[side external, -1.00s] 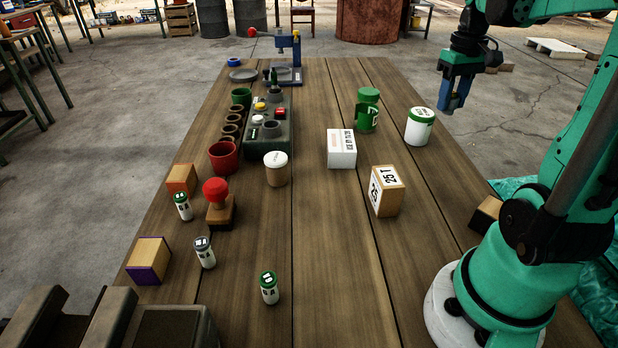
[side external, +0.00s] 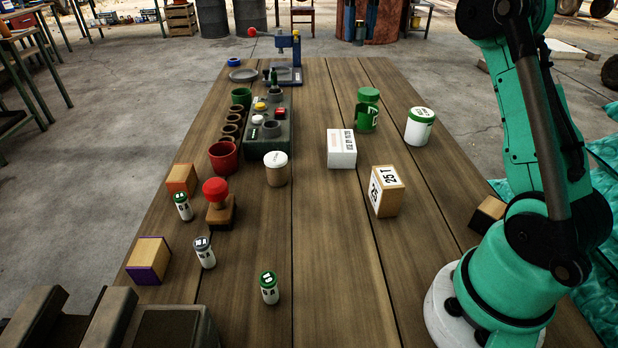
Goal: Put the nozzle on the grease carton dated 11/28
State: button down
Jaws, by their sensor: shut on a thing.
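A tan carton (side external: 386,192) with white labels, one reading "25", stands nearer. A dark green pointed piece (side external: 274,77) stands by the grey tray; I cannot tell if it is a nozzle. I cannot find the date 11/28.
A green jar (side external: 367,108) and a white tub (side external: 419,126) stand right of centre. Red cup (side external: 223,157), paper cup (side external: 276,169), red-knobbed stamp (side external: 218,204), small bottles (side external: 269,287) and a purple-edged block (side external: 149,261) stand left. A blue press (side external: 287,55) is at the back.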

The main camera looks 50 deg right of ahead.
jog(key=w+a, duration=0.1)
send_near(341, 140)
notch_tip(341, 140, down, 6)
jog(key=shift+f, duration=0.2)
dwell(0.4)
jog(key=shift+f, duration=0.15)
jog(key=c, duration=0.5)
grip_release()
